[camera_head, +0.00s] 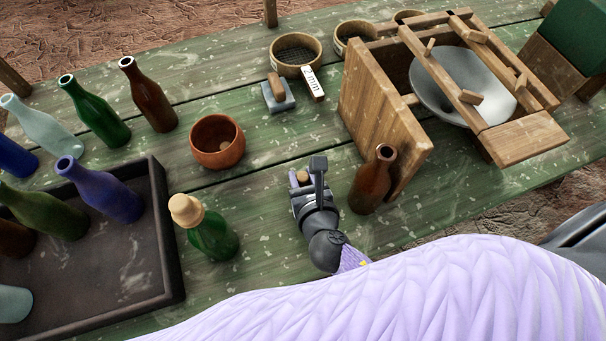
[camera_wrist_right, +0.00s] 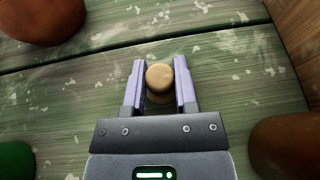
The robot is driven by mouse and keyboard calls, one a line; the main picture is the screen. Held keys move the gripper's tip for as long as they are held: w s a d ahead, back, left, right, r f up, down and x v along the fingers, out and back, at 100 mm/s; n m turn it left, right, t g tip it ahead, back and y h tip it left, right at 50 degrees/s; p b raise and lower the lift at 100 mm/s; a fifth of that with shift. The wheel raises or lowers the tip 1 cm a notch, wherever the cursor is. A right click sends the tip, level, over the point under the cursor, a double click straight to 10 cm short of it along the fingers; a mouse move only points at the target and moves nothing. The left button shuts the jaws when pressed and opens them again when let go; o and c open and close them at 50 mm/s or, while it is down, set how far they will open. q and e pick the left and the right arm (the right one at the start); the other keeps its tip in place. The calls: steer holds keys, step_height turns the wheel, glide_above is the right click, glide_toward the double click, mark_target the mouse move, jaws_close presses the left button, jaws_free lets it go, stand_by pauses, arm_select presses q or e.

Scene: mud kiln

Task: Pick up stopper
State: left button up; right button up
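A small light-tan cork stopper (camera_wrist_right: 160,77) stands on the green table between the two fingers of my right gripper (camera_wrist_right: 160,85). In the right wrist view the fingers flank it closely on both sides. Whether they press on it cannot be told. In the head view my right gripper (camera_head: 308,180) is low over the table, with the stopper (camera_head: 302,176) partly hidden between its fingers. Another tan stopper (camera_head: 186,210) sits in the neck of a green bottle (camera_head: 213,238). My left gripper is not in view.
A brown bottle (camera_head: 371,182) and wooden frame (camera_head: 385,110) stand close right of my right gripper. A clay bowl (camera_head: 217,143) and small block-handled tool (camera_head: 278,94) lie beyond. A dark tray (camera_head: 130,265) with bottles is at left. Sieves (camera_head: 296,50) stand at the back.

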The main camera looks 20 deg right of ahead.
mark_target(303, 177)
jaws_close()
steer(key=shift+r, duration=0.15)
step_height(303, 177, up, 10)
steer(key=p, duration=0.7)
steer(key=shift+f+p, duration=0.2)
steer(key=shift+p, duration=0.1)
steer(key=shift+r, duration=0.15)
